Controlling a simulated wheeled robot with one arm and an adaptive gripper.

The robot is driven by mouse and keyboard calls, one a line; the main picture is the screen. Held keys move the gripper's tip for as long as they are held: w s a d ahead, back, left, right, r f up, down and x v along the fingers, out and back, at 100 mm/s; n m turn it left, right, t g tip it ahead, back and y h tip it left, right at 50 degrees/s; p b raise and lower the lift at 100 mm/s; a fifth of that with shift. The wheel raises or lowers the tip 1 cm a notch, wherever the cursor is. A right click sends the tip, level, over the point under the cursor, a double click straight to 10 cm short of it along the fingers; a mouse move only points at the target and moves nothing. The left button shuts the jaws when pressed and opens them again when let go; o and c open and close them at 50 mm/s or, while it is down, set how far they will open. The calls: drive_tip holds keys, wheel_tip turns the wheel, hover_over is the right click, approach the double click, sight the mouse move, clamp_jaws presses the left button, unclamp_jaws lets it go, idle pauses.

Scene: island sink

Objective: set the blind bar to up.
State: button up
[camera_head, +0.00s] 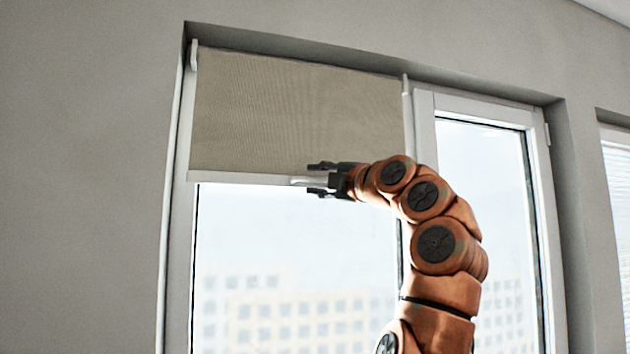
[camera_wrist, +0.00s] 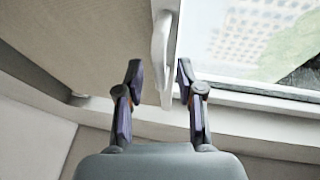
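The tan roller blind (camera_head: 295,115) hangs over the upper part of the left window pane. Its white blind bar (camera_head: 235,179) runs along the lower edge, roughly level. My gripper (camera_head: 314,179) reaches the bar from the right, one finger above it and one below. In the wrist view my gripper (camera_wrist: 160,75) is open, with the bar's white raised grip (camera_wrist: 162,45) between the fingertips. The right finger is close to the grip, and a wider gap shows on the left. I cannot tell whether either finger touches it.
The window frame (camera_head: 178,230) sits in a grey wall recess. A second window pane (camera_head: 490,190) without a lowered blind is to the right, behind my arm. Below the bar, the left pane is uncovered, with buildings outside.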

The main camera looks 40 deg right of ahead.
drive_tip(key=a+v, duration=0.1)
drive_tip(key=v, duration=0.9)
drive_tip(key=shift+s+d, duration=0.4)
drive_tip(key=shift+f, duration=0.1)
